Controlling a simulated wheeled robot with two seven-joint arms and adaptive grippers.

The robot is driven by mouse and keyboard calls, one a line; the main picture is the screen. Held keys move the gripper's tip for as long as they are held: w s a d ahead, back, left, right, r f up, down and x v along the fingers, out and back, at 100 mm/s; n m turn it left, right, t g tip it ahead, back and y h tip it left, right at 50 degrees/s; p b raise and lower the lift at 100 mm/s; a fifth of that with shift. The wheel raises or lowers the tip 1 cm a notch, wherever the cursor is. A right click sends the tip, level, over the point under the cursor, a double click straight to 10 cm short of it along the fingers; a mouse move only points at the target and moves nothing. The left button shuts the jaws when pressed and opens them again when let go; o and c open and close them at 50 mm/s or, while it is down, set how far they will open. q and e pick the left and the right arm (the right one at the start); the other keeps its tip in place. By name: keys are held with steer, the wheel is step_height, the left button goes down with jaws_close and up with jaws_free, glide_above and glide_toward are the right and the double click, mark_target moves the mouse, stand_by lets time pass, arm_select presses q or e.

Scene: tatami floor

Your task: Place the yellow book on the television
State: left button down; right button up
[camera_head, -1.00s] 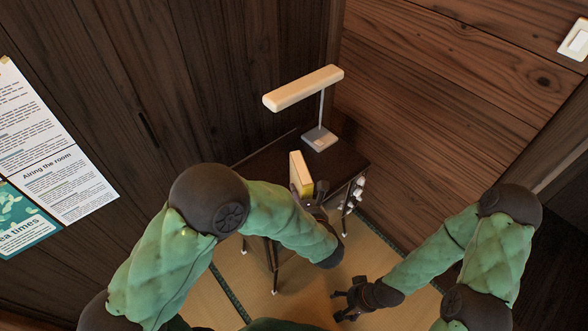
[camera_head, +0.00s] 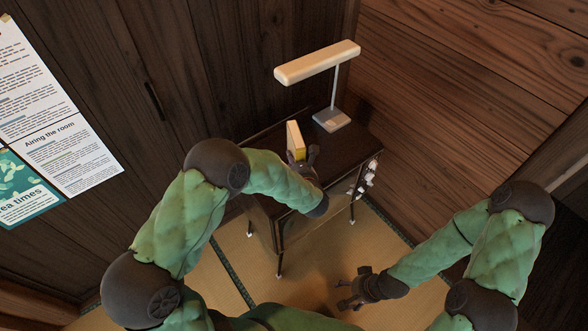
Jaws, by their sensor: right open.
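The yellow book (camera_head: 294,138) stands upright, pale side showing, over the dark top of a wooden cabinet on thin legs (camera_head: 268,150), which seems to be the television. My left gripper (camera_head: 302,156) is right against the book's near lower edge. Its fingers overlap the book's lower part, so I cannot tell whether they are shut on it or whether the book's bottom rests on the top. My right gripper (camera_head: 350,291) is open and empty, low over the tatami, in front of and apart from the cabinet.
A lamp with a long cream shade (camera_head: 318,62) stands at the back of the cabinet top, its grey base (camera_head: 332,119) right of the book. Small white objects (camera_head: 366,181) show at the cabinet's right side. Dark wooden walls (camera_head: 240,70) close off the back. Tatami (camera_head: 300,260) is open in front.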

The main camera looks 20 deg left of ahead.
arm_select(q)
steer(key=shift+w+a+f, duration=0.25)
steer(key=shift+w+f, duration=0.1)
steer(key=shift+f, duration=0.05)
steer(key=shift+w+f+b, duration=0.1)
steer(key=shift+f+b, duration=0.9)
steer(key=shift+f, duration=0.5)
steer(key=shift+f, duration=0.15)
steer(key=c, duration=1.1)
jaws_free()
steer(key=shift+f, duration=0.15)
steer(key=o, duration=0.5)
steer(key=shift+c, duration=0.2)
steer(key=shift+r, duration=0.2)
